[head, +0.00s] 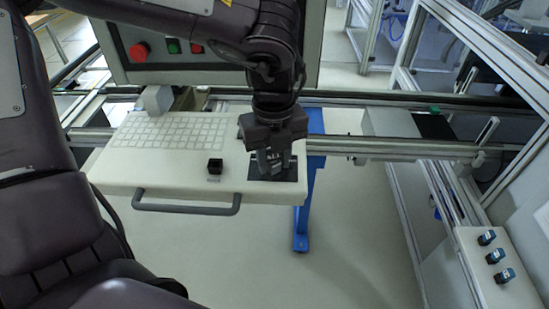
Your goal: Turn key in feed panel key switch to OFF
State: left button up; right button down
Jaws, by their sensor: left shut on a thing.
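My left gripper (271,172) points straight down over a dark rectangular plate (290,174) at the right end of the white keyboard shelf. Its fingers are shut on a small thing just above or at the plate. The fingers hide that thing, so I cannot tell whether it is the key. A white box (499,267) at the lower right carries several small dark blue switches (494,256), apart from the gripper. I cannot tell which fitting is the feed panel key switch, and no OFF marking is readable. My right gripper is not in view.
A small black block (214,168) stands on the shelf (118,171) left of the gripper, near the pale keyboard (170,131). A grey handle (187,209) juts from the shelf's front. The panel behind has a red button (139,52). Metal rails run behind.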

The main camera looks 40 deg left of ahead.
pick_arm(q)
jog(key=m, duration=0.4)
jog(key=o, duration=1.5)
jog(key=shift+r, duration=0.15)
jog(key=shift+r+p, duration=2.1)
jog(key=shift+r, duration=1.3)
